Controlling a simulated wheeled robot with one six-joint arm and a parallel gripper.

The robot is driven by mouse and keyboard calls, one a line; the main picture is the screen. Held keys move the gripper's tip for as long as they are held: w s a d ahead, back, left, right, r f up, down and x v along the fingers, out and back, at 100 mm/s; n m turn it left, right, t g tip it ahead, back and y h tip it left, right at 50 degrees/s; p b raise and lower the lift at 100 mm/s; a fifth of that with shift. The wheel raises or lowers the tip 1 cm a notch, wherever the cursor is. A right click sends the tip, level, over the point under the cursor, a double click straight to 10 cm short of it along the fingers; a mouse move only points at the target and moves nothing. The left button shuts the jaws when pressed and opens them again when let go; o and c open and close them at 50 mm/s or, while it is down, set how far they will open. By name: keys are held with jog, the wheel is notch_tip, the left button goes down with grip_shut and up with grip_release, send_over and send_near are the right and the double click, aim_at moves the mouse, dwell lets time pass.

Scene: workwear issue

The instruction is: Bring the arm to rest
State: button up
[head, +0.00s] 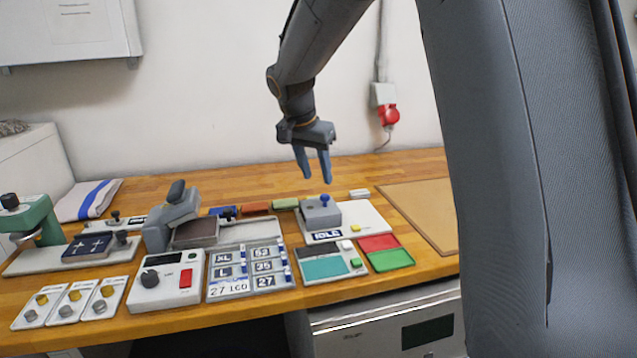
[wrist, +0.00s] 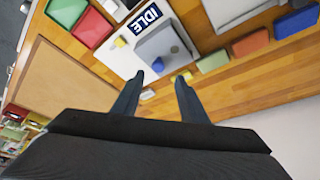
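My gripper (head: 313,180) hangs from my arm above the back of the wooden table, pointing down. Its two fingers are apart, with nothing visible between them. It also shows in the wrist view (wrist: 160,82), where the fingers stand clear of each other. Below it is a grey box with a blue knob (head: 323,212) on a white base with an IDLE label (head: 327,236). The gripper appears above this box and not touching it.
Left of the box stand a grey press (head: 172,215), a control box with a red switch (head: 165,285), size tiles (head: 248,270) and a green machine (head: 28,222). Red (head: 380,243) and green (head: 390,260) trays lie right of it. A brown board (head: 425,205) lies bare at the right.

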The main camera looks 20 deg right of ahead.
jog(key=shift+r, duration=0.15)
jog(key=s+f+n, duration=0.1)
jog(key=s+f, duration=0.1)
jog(key=s, duration=0.2)
jog(key=s+f+n+g+y, duration=0.1)
jog(key=s+f, duration=0.1)
jog(key=s, duration=0.2)
jog(key=s+f+n, duration=0.2)
jog(key=s+f, duration=0.1)
jog(key=s, duration=0.1)
jog(key=shift+s+d+y, duration=0.1)
jog(key=shift+d+y, duration=0.15)
jog(key=shift+y, duration=0.05)
jog(key=s+f+n, duration=0.2)
jog(key=s+f, duration=0.1)
jog(key=s, duration=0.6)
jog(key=s+f+n+g+y, duration=0.1)
jog(key=s+f+n, duration=0.2)
jog(key=s, duration=0.6)
jog(key=shift+a+f+g+y, duration=0.15)
jog(key=shift+f+g+y, duration=0.15)
jog(key=shift+f, duration=0.5)
